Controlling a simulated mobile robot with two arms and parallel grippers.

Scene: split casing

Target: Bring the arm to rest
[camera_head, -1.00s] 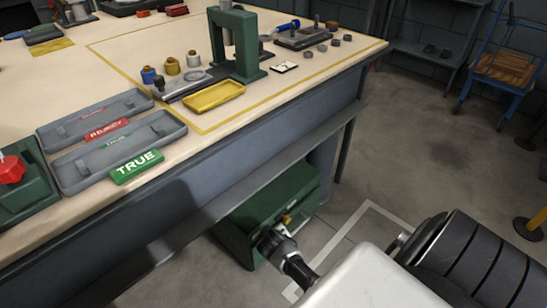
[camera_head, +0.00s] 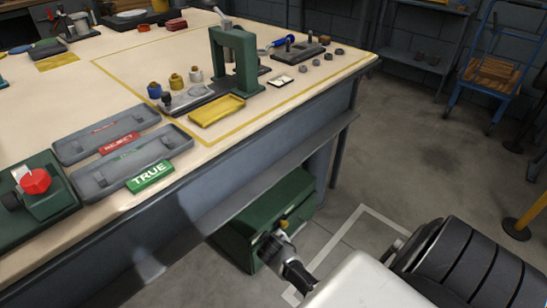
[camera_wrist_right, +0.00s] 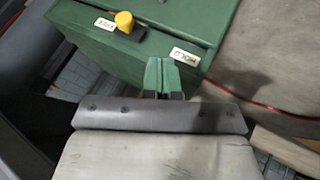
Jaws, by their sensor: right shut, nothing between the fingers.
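My right arm (camera_head: 289,268) reaches down beside the workbench, in front of a green box on the floor. In the right wrist view my right gripper (camera_wrist_right: 162,78) is shut with its green-tipped fingers together and nothing between them. The fingers are near the front edge of the green box (camera_wrist_right: 170,18), which also shows under the bench in the head view (camera_head: 240,235). I cannot tell whether they touch it. A yellow knob (camera_wrist_right: 124,22) sits on the box near two white labels. My left gripper is outside both views.
The workbench (camera_head: 110,80) carries a green press (camera_head: 233,60), a yellow tray (camera_head: 217,110), grey trays with TRUE (camera_head: 150,177) and REJECT (camera_head: 120,143) signs, and a red-knobbed green device (camera_head: 35,181). Open floor (camera_head: 420,130) lies right of the bench. A blue cart (camera_head: 490,80) stands beyond.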

